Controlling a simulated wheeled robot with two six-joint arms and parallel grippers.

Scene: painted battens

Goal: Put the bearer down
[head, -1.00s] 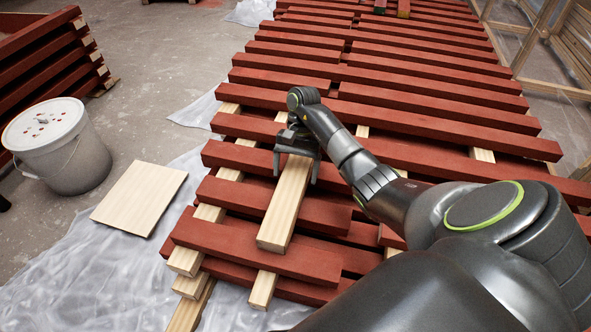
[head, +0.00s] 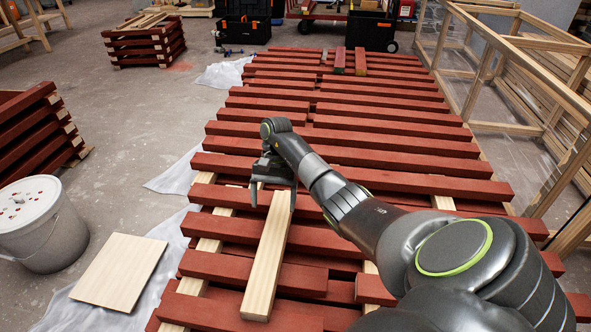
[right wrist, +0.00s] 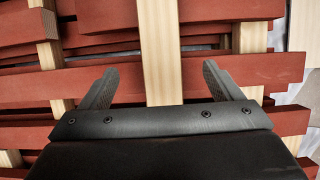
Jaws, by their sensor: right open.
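The bearer (head: 265,268) is a pale, bare wood batten. It lies lengthwise across the top of the red battens, its near end towards me. My right gripper (head: 272,198) is over its far end, jaws open, one finger on each side. In the right wrist view the bearer (right wrist: 157,40) runs between the two spread fingers (right wrist: 160,72), with a gap on either side. The gripper body hides the bearer's far end. My left gripper is not in view.
Rows of red battens (head: 370,134) rest on pale bearers (head: 205,245). At left are a lidded bucket (head: 50,245), a pale board (head: 120,272) and a red stack (head: 35,130). A wooden frame (head: 500,60) stands at right.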

